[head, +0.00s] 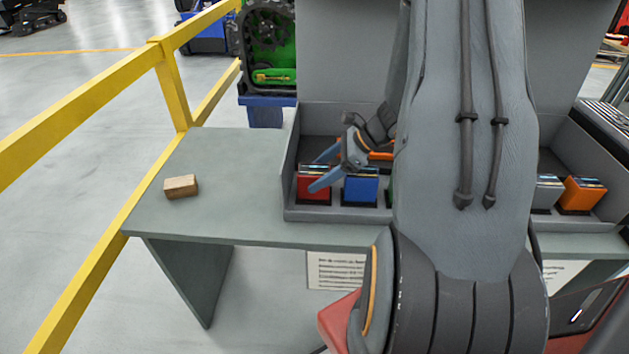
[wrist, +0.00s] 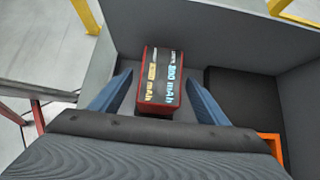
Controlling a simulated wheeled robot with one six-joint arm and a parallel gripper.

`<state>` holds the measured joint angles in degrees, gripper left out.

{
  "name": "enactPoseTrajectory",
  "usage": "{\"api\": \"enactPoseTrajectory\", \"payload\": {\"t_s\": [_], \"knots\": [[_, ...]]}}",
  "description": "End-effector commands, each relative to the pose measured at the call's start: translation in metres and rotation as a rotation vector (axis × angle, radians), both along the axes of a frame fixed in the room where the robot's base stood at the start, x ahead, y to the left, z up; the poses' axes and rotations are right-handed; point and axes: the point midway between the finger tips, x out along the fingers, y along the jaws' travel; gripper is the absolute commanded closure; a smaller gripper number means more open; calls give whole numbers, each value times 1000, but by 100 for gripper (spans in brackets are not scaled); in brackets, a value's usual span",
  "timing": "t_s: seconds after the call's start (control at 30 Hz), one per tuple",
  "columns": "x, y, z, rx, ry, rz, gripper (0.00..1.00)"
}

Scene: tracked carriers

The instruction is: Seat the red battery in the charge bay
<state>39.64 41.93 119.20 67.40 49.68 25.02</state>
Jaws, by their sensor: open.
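The red battery (head: 313,188) stands upright at the left end of the grey rack (head: 341,216), with its base in a dark holder. In the wrist view the red battery (wrist: 159,75) shows from above, with a dark label with printing on its top. My gripper (head: 318,171) is at the red battery; its blue fingers are apart. In the wrist view my gripper (wrist: 158,80) has one finger on each side of the battery, with a gap on both sides. No charge bay can be named for certain; my arm hides the middle of the rack.
A blue battery (head: 361,189) stands just right of the red one. A grey battery (head: 546,193) and an orange battery (head: 583,195) stand farther right. A wooden block (head: 181,187) lies on the otherwise clear left tabletop (head: 222,160). A yellow railing (head: 173,85) runs along the left.

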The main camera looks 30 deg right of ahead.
Motion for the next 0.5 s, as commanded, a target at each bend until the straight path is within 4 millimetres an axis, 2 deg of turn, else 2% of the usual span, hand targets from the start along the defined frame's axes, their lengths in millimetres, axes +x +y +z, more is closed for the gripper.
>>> {"api": "enactPoseTrajectory", "payload": {"t_s": [0.2, 0.43, 0.47, 0.5], "knots": [[8, 14, -15, 0, 0, 3, 31], [9, 14, -16, 0, -1, 2, 31], [9, 14, -16, 0, -1, 2, 33], [9, 14, -16, 0, -1, 2, 40]]}}
